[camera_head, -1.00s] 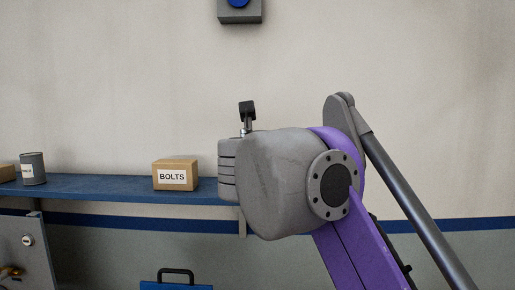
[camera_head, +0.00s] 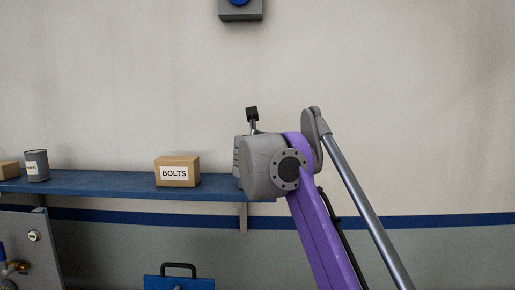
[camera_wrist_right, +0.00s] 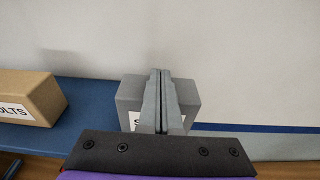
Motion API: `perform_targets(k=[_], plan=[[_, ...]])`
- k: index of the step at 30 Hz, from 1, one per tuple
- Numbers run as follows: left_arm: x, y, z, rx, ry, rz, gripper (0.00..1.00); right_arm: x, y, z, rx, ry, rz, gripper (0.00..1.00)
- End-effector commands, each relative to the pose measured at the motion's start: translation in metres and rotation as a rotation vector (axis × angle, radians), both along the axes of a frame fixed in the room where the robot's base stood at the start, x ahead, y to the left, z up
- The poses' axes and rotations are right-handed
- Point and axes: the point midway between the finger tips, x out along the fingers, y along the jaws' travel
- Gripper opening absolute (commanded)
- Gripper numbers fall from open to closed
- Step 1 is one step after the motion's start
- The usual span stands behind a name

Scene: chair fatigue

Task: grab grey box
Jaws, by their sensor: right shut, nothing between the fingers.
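The grey box (camera_wrist_right: 128,92) stands on the blue shelf in the right wrist view, with a white label mostly hidden. My right gripper (camera_wrist_right: 160,76) is shut and empty. Its fingers appear in front of the middle of the box and cover part of it; I cannot tell whether they touch it. In the head view my purple and grey right arm reaches up to the shelf's right end, and neither the grey box nor the fingertips can be made out there. My left gripper is in neither view.
A cardboard box marked BOLTS (camera_head: 177,172) sits on the blue shelf (camera_head: 110,187), left of the grey box. A grey can (camera_head: 37,166) and another brown box (camera_head: 8,171) stand farther left. A blue case with a black handle (camera_head: 180,283) is below. The wall rises behind.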

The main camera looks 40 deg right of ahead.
Motion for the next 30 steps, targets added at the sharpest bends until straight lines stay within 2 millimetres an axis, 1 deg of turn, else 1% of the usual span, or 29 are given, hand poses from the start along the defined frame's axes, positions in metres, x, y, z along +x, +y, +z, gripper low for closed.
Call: perform_targets(k=[1,9,14,19,22,30], plan=[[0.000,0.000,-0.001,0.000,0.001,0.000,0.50,0.001,0.000,-0.003,0.005,0.000,-0.003,0.00],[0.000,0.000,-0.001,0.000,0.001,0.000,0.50,-0.001,0.001,-0.004,0.006,-0.001,-0.003,0.00],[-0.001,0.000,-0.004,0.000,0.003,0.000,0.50,-0.017,0.016,-0.004,0.007,0.001,-0.001,0.00],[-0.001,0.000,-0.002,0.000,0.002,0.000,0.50,-0.033,0.029,-0.005,0.009,-0.001,-0.001,0.00],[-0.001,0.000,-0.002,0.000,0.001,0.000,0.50,-0.036,0.032,-0.005,0.009,-0.001,-0.001,0.00],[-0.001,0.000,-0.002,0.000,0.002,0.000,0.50,-0.037,0.032,-0.006,0.009,-0.001,-0.001,0.00]])
